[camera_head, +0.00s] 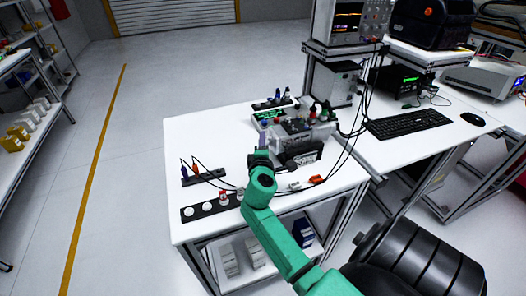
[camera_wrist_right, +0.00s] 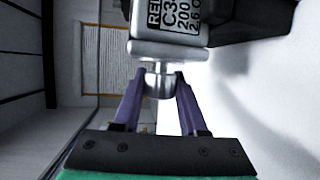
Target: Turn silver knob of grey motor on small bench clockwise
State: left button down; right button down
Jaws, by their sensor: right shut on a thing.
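The grey motor (camera_head: 290,131) sits on the small white bench (camera_head: 225,143), its left end facing my right arm. In the right wrist view the motor (camera_wrist_right: 168,22) shows a label with black print at the top. Its silver knob (camera_wrist_right: 159,82) points down towards my right gripper (camera_wrist_right: 160,95). The two purple fingers of my right gripper stand on either side of the knob and are shut on it. In the head view the right gripper (camera_head: 262,145) is at the motor's left end, and the knob is hidden or too small to tell. My left gripper is not in view.
A black strip with round pieces (camera_head: 211,207) and a smaller black holder (camera_head: 203,177) lie at the front left of the bench. Cables run over the bench near an orange connector (camera_head: 315,179). A keyboard (camera_head: 407,123) is on the right-hand table. Clear floor lies left.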

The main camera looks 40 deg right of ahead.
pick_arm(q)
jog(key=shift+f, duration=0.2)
pick_arm(e)
jog(key=shift+c, duration=2.2)
grip_release()
pick_arm(q)
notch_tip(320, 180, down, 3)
jog(key=b, duration=0.2)
jog(key=shift+b, duration=0.3)
pick_arm(e)
jog(key=v, duration=1.4)
jog(key=shift+s+a, duration=0.2)
jog(key=shift+s, duration=0.05)
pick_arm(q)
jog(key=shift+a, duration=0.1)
pick_arm(e)
jog(key=shift+f, duration=0.25)
